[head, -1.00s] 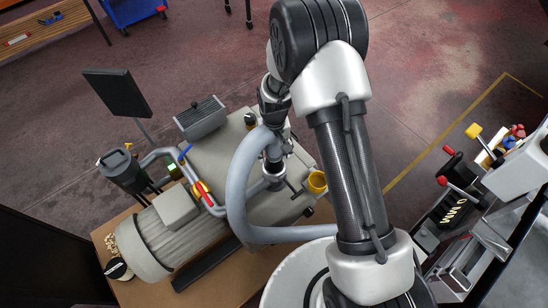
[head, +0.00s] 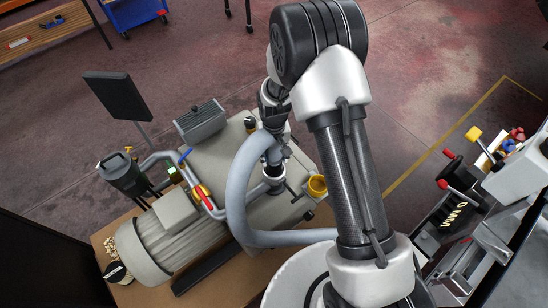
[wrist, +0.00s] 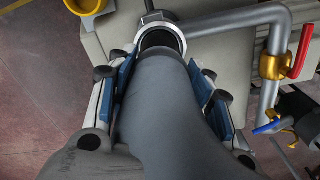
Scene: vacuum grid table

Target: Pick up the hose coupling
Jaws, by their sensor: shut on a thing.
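The hose coupling (wrist: 160,75) is a grey cylindrical end on the thick grey hose (head: 238,190). In the wrist view it lies between the blue pads of my gripper (wrist: 166,88), which is shut on it. Its far end is at a metal ring-shaped port (wrist: 163,36) with a dark inside. I cannot tell how far the two overlap. In the head view my gripper (head: 274,150) is above the pump table, partly hidden behind the hose and my arm. The hose bends down to the left and runs back under my arm.
A dark screen (head: 116,95) rises behind. A yellow cup-like part (head: 317,184) is close on the right. Open floor lies beyond.

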